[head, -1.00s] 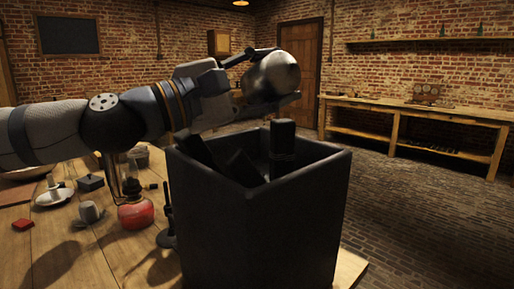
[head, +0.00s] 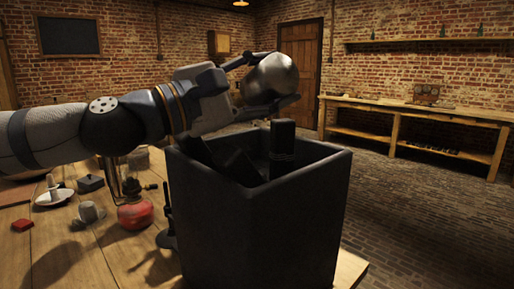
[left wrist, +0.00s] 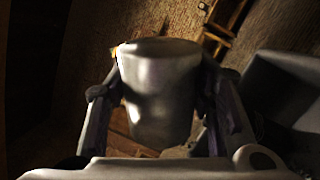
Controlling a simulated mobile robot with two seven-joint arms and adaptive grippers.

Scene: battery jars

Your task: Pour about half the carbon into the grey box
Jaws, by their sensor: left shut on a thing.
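My left gripper (head: 281,78) is shut on a smooth grey metal cup (head: 268,76), with one finger above it and one below in the head view. The cup is tilted, and its contents are hidden. It is above the far rim of the dark grey box (head: 255,225), apart from it. In the left wrist view the cup (left wrist: 158,85) sits between both fingers, and the grey box (left wrist: 285,85) is at the right. No carbon can be seen leaving the cup. My right gripper is not in view.
Several dark slabs (head: 282,140) stand inside the box, some above its rim. A workbench (head: 420,110) stands far right.

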